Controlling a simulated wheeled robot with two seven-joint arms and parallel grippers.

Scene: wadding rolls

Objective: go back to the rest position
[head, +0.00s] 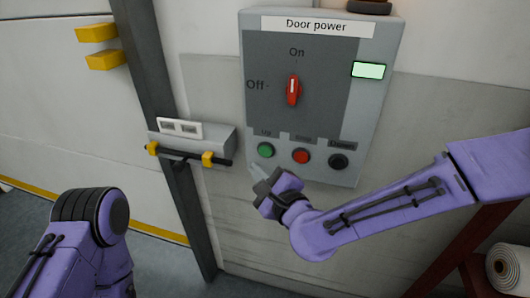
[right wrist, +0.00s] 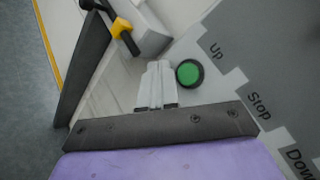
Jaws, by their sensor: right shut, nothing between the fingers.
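My right gripper (head: 258,176) is in front of the lower left corner of the grey door power panel (head: 375,110), its fingers shut and empty. In the right wrist view its closed fingers (right wrist: 156,85) point up beside the green Up button (right wrist: 189,73), and I cannot tell whether they touch the panel. The red rotary switch (head: 293,90) points to On, and the indicator (head: 368,71) is lit pale green. The green Up button (head: 265,150), red Stop button (head: 301,156) and black Down button (head: 338,161) sit in a row. My left arm shows at lower left; its gripper is out of view.
A grey box with a black bar and yellow clamps (head: 208,159) juts out left of the panel, by a dark door post (head: 150,70). Yellow brackets (head: 104,60) are at upper left. A wadding roll (head: 508,266) lies on a dark red rack at lower right.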

